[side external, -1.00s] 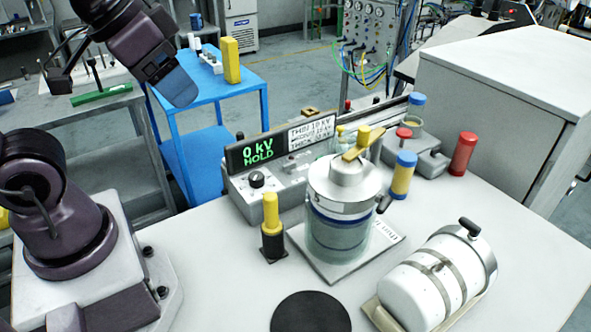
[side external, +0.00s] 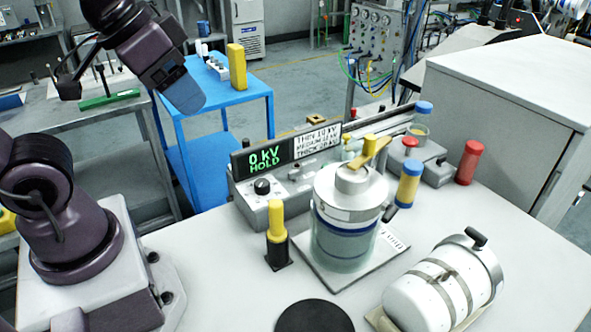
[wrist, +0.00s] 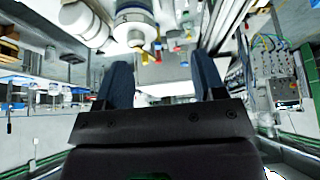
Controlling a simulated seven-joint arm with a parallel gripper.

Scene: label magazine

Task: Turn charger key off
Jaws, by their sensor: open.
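The charger (side external: 250,210) is a grey box on the white bench in the side view. Its display (side external: 264,158) reads "0 kV HOLD" in green. A black knob (side external: 262,187), perhaps the key, stands on its sloped face; its exact setting is too small to read. My gripper (side external: 186,97) is raised at the upper left, well apart from the charger. In the wrist view my gripper (wrist: 162,75) has its two dark blue fingers spread with nothing between them. I cannot make out the knob there.
A glass jar with a metal lid (side external: 345,235) stands right of the charger. A yellow-topped post (side external: 276,225) stands in front of it. A white cylinder (side external: 425,295) lies in a cradle at the front right. Red (side external: 468,163) and blue-yellow (side external: 409,185) cylinders stand farther right.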

